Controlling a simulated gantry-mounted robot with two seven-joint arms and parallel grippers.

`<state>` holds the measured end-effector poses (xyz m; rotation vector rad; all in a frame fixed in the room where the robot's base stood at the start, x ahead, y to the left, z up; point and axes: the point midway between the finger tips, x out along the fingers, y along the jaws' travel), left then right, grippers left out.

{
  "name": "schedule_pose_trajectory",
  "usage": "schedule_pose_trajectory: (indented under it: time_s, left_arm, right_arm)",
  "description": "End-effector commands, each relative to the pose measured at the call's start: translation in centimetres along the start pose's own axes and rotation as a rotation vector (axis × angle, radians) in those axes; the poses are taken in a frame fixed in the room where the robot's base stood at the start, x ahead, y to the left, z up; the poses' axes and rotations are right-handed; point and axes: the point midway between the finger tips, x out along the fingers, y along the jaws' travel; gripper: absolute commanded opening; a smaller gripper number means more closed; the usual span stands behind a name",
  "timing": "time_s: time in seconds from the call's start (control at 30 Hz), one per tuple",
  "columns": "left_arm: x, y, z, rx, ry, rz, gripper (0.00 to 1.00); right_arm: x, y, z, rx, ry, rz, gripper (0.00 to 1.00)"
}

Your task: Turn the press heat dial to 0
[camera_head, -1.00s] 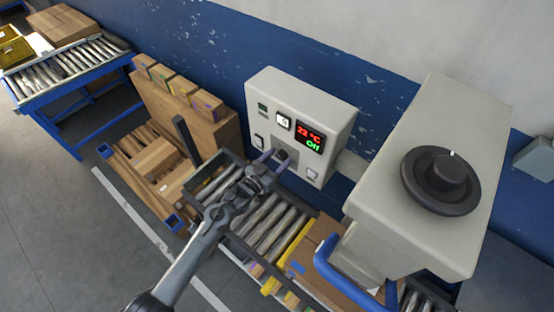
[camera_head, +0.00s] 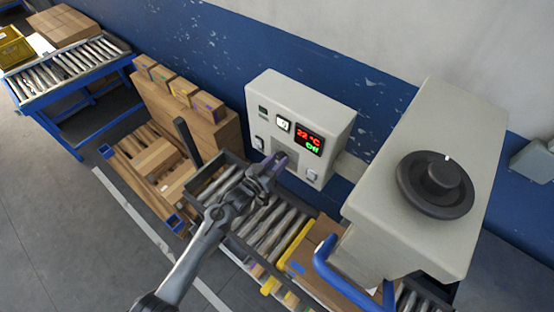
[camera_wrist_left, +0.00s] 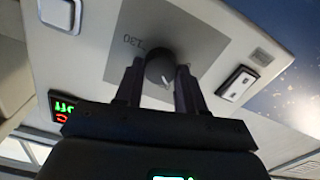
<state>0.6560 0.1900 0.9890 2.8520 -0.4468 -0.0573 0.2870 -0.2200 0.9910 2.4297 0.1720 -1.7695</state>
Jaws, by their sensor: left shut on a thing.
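The control box (camera_head: 330,112) of the press has a pale front with a red and green display (camera_head: 309,139) reading 22 °C and Off. The heat dial (camera_wrist_left: 160,68) is a dark grey knob on a grey plate in the left wrist view, with the mark 130 printed beside it. My left gripper (camera_wrist_left: 160,76) is shut on the dial, one finger on each side of it. In the head view my left gripper (camera_head: 272,163) covers the dial at the box's lower front. My right gripper is not in view.
The press head (camera_head: 430,130) with a round black knob (camera_head: 436,184) and a blue handle (camera_head: 345,280) stands to the right. A roller conveyor (camera_head: 268,226) runs below the box. White switches (camera_wrist_left: 237,83) flank the dial.

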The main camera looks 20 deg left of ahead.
Motion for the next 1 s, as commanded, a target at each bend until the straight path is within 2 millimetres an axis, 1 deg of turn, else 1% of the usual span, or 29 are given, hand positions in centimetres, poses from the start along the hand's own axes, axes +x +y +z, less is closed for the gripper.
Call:
schedule_pose_trajectory:
  time_s: [0.03,0.6,0.8,1.0]
  left_arm:
    - [0.0,0.1,-0.2,-0.045,0.000,-0.001,0.09]
    - [0.0,-0.1,-0.2,-0.586,0.001,0.000,0.09]
    - [0.1,-0.1,-0.1,-0.751,0.001,0.000,0.09]
    - [0.0,-0.2,0.0,-0.874,0.001,0.000,0.09]
  right_arm:
    - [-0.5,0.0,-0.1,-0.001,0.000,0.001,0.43]
    - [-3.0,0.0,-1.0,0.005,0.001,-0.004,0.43]
    - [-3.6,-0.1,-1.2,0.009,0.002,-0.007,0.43]
    - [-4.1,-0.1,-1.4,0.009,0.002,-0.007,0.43]
